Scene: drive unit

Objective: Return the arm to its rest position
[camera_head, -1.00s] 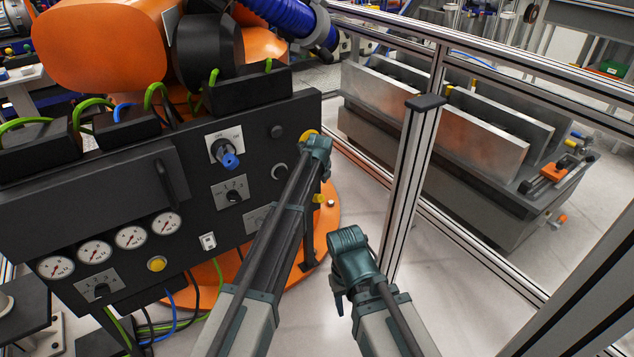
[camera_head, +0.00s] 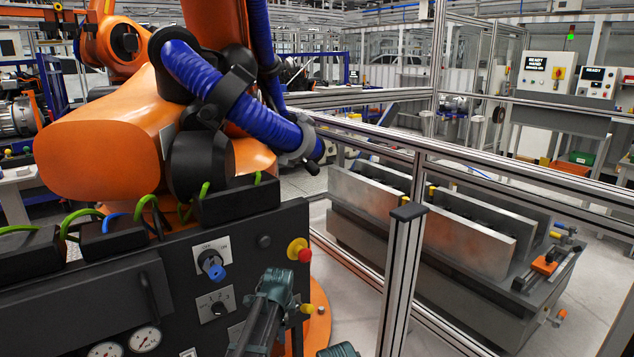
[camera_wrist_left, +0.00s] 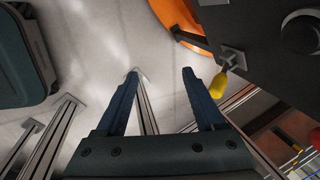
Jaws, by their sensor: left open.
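My left arm comes up from the bottom of the head view, its teal wrist end (camera_head: 275,288) in front of the lower right part of the black control panel (camera_head: 160,268). In the left wrist view my left gripper (camera_wrist_left: 160,72) has its two dark blue fingers spread, with nothing between them. A yellow knob (camera_wrist_left: 219,84) is just right of the right finger, apparently apart from it; it also shows in the head view (camera_head: 307,309). The red stop button (camera_head: 304,254) on its yellow base is uncovered above my left wrist. Only a sliver of my right arm's end (camera_head: 340,350) shows; its fingers are hidden.
A blue selector knob (camera_head: 211,265) and gauges are on the panel. The orange robot (camera_head: 105,140) with a blue hose stands behind it. An aluminium fence post (camera_head: 401,275) rises to the right. Pale floor (camera_head: 345,280) is open between panel and fence.

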